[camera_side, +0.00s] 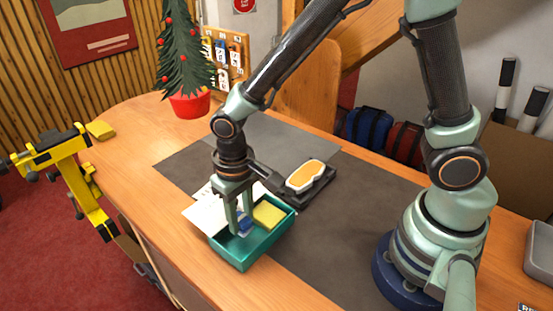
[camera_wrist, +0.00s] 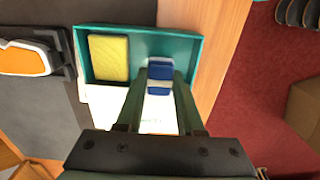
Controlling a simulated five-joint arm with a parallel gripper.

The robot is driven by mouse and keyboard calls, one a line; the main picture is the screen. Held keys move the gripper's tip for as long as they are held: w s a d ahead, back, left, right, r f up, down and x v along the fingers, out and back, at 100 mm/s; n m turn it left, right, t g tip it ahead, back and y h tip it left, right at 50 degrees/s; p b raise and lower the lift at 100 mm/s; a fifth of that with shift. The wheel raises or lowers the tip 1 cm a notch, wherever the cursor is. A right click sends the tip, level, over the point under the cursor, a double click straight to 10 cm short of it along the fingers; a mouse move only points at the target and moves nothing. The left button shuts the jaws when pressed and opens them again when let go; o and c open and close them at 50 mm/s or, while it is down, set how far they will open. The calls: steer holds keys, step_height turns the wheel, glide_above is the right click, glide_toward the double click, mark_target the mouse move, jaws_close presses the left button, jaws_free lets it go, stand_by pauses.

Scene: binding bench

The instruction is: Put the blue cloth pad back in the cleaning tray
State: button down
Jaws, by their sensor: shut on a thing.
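The blue cloth pad (camera_wrist: 159,72), with a pale band across it, is between the two fingers of my gripper (camera_wrist: 161,78). In the side view, my gripper (camera_side: 239,226) points down over the left part of the teal cleaning tray (camera_side: 265,247), with the blue pad (camera_side: 246,222) at its fingertips. The gripper is shut on the pad. The pad is partly hidden by the fingers, and I cannot tell whether it touches the tray floor. In the wrist view the tray (camera_wrist: 140,30) lies around and beneath the pad.
A yellow sponge (camera_wrist: 109,57) lies in the tray beside the pad. White paper sheets (camera_side: 200,215) lie by the tray. A dark holder with an orange-and-white item (camera_side: 306,177) is behind it on the grey mat (camera_side: 350,215). A yellow clamp-like stand (camera_side: 68,152) is at the left.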

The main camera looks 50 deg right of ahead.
mark_target(242, 231)
steer(key=shift+f, duration=2.15)
steer(key=shift+f, duration=0.15)
steer(key=c, duration=0.5)
jaws_free()
steer(key=shift+c, duration=0.2)
step_height(242, 231, up, 12)
steer(key=shift+r, duration=0.1)
steer(key=s+d+r+t, duration=0.1)
steer(key=d+r+t, duration=0.1)
steer(key=d+r, duration=0.3)
steer(key=s+d+r+t, duration=0.2)
steer(key=d+r, duration=0.4)
steer(key=d, duration=0.5)
steer(key=shift+r+t, duration=0.15)
steer(key=shift+t, duration=0.65)
steer(key=shift+s, duration=0.1)
